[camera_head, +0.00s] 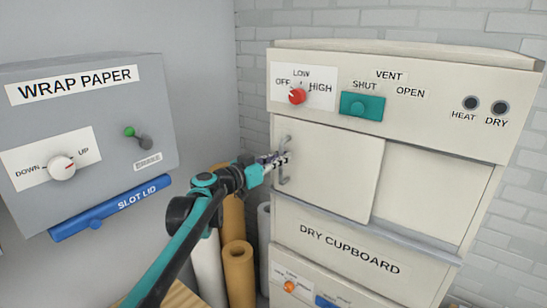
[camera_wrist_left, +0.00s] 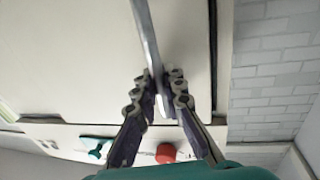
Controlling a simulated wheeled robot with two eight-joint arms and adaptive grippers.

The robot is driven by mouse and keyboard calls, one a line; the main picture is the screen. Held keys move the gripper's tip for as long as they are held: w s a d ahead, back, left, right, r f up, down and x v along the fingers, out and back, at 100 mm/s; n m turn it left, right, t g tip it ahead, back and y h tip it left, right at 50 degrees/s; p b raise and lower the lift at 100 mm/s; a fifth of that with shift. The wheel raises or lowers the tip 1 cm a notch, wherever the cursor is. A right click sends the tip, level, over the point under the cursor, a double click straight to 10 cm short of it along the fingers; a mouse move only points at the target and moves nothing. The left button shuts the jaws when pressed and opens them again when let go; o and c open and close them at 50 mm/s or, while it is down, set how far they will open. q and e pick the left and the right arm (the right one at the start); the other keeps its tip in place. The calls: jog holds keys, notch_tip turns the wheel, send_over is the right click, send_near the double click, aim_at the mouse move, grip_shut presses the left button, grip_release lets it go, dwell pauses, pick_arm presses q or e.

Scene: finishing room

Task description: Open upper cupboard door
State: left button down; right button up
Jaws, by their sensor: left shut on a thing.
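The upper cupboard door (camera_head: 335,172) is a cream panel on the left of the dry cupboard's front opening. A grey vertical bar handle (camera_head: 285,172) sits at the door's left edge. My left gripper (camera_head: 284,158) is at this handle, its arm coming in from the lower left. In the left wrist view, the handle (camera_wrist_left: 148,40) runs between the fingertips of my left gripper (camera_wrist_left: 160,88), which are shut on it. The door panel (camera_wrist_left: 80,60) fills much of that view. My right gripper is not in view.
Above the door are a red heat knob (camera_head: 297,96) and a teal vent slider (camera_head: 362,106). A cream panel (camera_head: 428,190) lies right of the door. The wrap paper box (camera_head: 90,130) with a blue slot lid (camera_head: 110,208) is at left. Paper rolls (camera_head: 238,270) stand below the arm.

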pick_arm(q)
jog(key=s+d, duration=0.4)
jog(key=d, duration=0.2)
jog(key=s+d+b, duration=0.1)
jog(key=s+d, duration=0.4)
jog(key=d, duration=0.1)
jog(key=s+d+b, duration=0.1)
jog(key=s+d, duration=0.3)
jog(key=d, duration=0.2)
jog(key=shift+s+d, duration=0.35)
jog(key=shift+d, duration=0.05)
jog(key=c, duration=1.6)
grip_release()
jog(key=v, duration=1.2)
